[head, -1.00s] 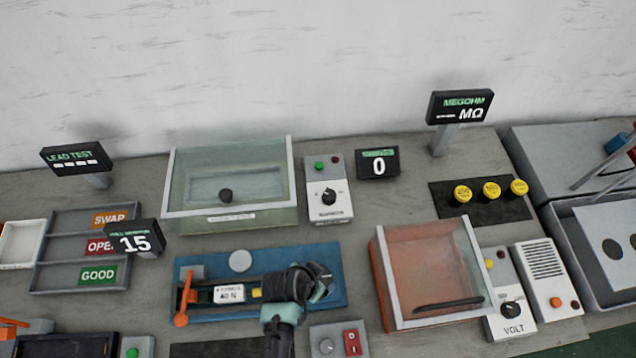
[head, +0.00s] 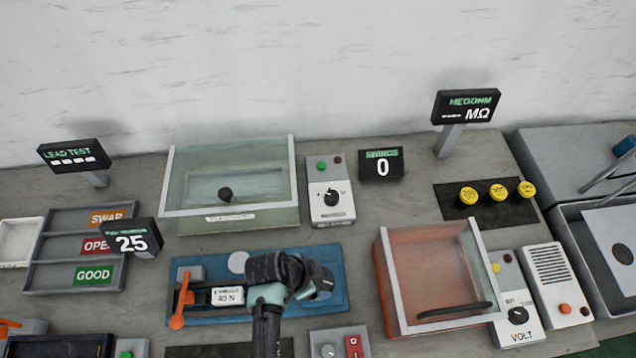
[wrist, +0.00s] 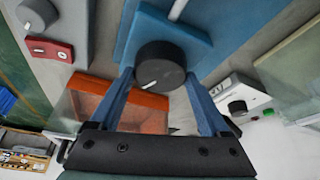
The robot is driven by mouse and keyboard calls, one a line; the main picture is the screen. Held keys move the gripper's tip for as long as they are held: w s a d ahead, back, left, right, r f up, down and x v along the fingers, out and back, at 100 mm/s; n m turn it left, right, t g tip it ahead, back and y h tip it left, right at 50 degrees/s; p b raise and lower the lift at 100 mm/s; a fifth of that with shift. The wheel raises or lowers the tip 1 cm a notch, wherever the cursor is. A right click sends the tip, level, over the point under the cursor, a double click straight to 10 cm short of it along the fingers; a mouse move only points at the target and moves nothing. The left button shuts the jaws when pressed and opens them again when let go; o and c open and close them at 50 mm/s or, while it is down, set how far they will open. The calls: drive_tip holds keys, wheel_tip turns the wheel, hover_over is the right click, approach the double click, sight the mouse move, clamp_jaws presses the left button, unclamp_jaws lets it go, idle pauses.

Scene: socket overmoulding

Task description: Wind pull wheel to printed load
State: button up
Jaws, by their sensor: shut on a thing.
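The pull wheel (wrist: 160,68) is a black round knob with a white line, on the end of the blue pull tester (head: 335,262). In the wrist view my gripper (wrist: 162,85) has its two blue fingers on either side of the wheel, shut on it. In the head view my gripper (head: 305,284) and wrist cover most of the wheel and the fixture's right part. A white label (head: 227,296) on the fixture reads 40 N. The small black display (head: 132,242) reads 25. An orange lever (head: 183,302) stands at the fixture's left end.
A clear-lidded box (head: 230,213) stands behind the fixture, and an orange box with a clear lid (head: 392,300) stands to its right. A switch box (head: 340,342) lies in front. A sorting tray (head: 70,262) is at left.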

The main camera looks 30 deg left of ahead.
drive_tip(key=shift+s, duration=0.1)
drive_tip(key=o, duration=1.2)
drive_tip(key=shift+r, duration=0.1)
drive_tip(key=b+v, duration=0.1)
drive_tip(key=v, duration=1.1)
drive_tip(key=shift+r, duration=0.35)
drive_tip(key=shift+a, duration=0.1)
